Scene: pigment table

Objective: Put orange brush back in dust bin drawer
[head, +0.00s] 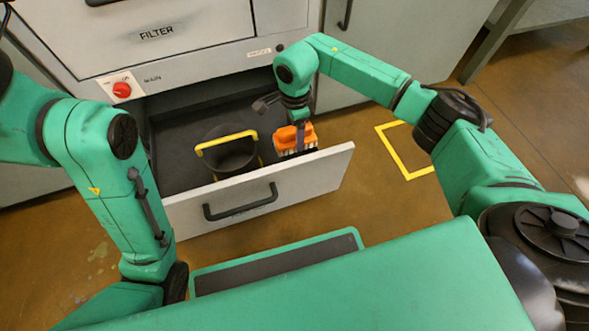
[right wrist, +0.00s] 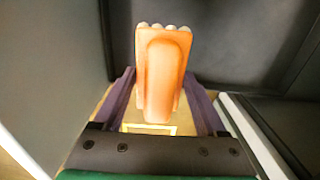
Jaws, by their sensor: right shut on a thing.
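The orange brush (head: 292,136) with pale bristles is in the right part of the open drawer (head: 310,177), close behind its front panel. My right gripper (head: 299,128) reaches down from above and is shut on the brush. In the right wrist view the orange handle (right wrist: 163,75) lies between the two purple fingers of the gripper (right wrist: 160,100), with dark drawer surfaces around it. I cannot tell whether the bristles touch the drawer floor. My left arm is on the left in the head view; its gripper is not in view.
A dark bin (head: 233,160) with a yellow handle (head: 226,140) stands in the drawer just left of the brush. The drawer's left part is bare. A cabinet (head: 200,50) with a red switch (head: 122,90) rises above. A yellow floor outline (head: 408,175) is at right.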

